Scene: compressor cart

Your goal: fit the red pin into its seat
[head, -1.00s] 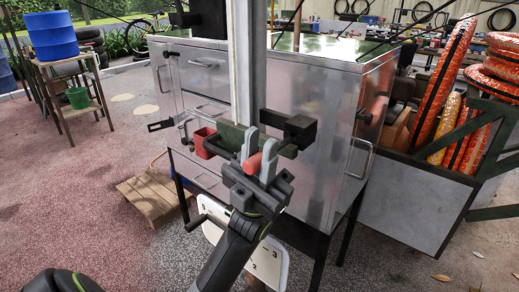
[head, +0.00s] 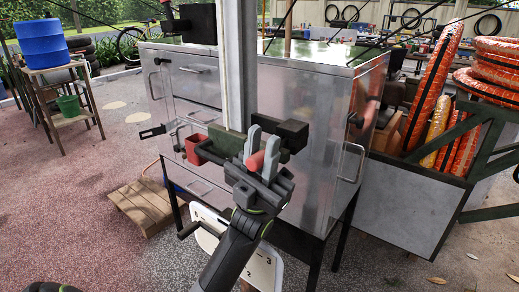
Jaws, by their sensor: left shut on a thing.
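My left gripper (head: 264,147) is in the middle of the head view, with its two grey fingers pointing up and away. It is shut on the red pin (head: 256,162), whose short red end shows between the fingers. The rest of the pin is hidden by the gripper. Just behind the fingers is a dark green block (head: 226,140) with black parts beside it, in front of a tall grey post. I cannot make out the pin's seat, nor whether the pin touches the block. My right gripper is not in view.
A shiny metal cabinet on dark legs (head: 318,130) stands close behind the gripper. A small red cup (head: 196,149) is left of the block. A white numbered plate (head: 263,268) sits low behind my arm. A wooden pallet (head: 143,207) lies on the floor at left.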

